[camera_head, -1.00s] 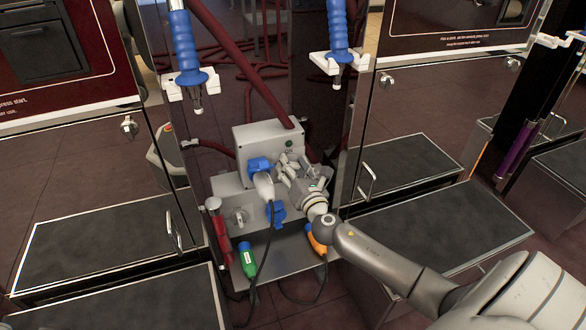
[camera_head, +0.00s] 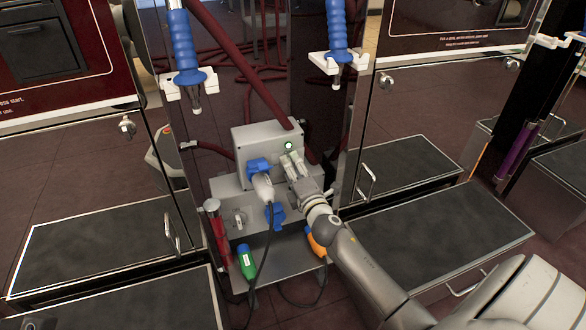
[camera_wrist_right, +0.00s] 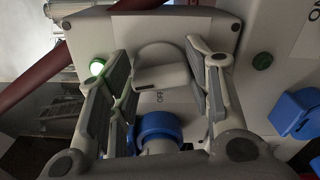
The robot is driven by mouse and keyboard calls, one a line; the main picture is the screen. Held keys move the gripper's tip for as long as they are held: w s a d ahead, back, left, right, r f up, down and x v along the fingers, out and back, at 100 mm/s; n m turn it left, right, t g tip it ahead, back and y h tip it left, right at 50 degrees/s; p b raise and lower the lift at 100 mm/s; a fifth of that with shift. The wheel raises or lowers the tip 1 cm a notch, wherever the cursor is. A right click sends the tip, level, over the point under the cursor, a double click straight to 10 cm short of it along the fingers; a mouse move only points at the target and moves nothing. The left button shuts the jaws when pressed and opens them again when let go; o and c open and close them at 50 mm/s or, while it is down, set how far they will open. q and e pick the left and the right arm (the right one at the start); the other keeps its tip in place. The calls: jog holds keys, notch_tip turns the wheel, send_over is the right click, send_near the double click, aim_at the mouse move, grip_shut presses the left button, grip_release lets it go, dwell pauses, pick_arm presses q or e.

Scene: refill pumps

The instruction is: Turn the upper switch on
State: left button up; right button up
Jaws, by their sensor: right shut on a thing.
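The upper switch (camera_wrist_right: 160,78) is a pale grey knob on the front of the upper grey box (camera_head: 252,143). In the right wrist view it sits between the two fingers of my right gripper (camera_wrist_right: 158,88), turned slightly off level. The right gripper (camera_head: 291,163) is shut on the switch and hides it in the head view. A round green lamp (camera_head: 289,146) on the upper box is lit; it also glows in the right wrist view (camera_wrist_right: 97,67). My left gripper is not in view.
A blue plug (camera_head: 258,166) sits in the upper box beside my gripper. The lower box has a switch (camera_head: 239,218) and a dark green lamp (camera_wrist_right: 262,61). Green (camera_head: 246,262) and orange (camera_head: 316,244) connectors lie below. Blue-handled nozzles (camera_head: 183,45) hang above.

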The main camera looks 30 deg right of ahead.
jog(key=shift+m, duration=1.2)
jog(key=o, duration=1)
jog(key=shift+f, duration=0.1)
jog(key=v, duration=1.2)
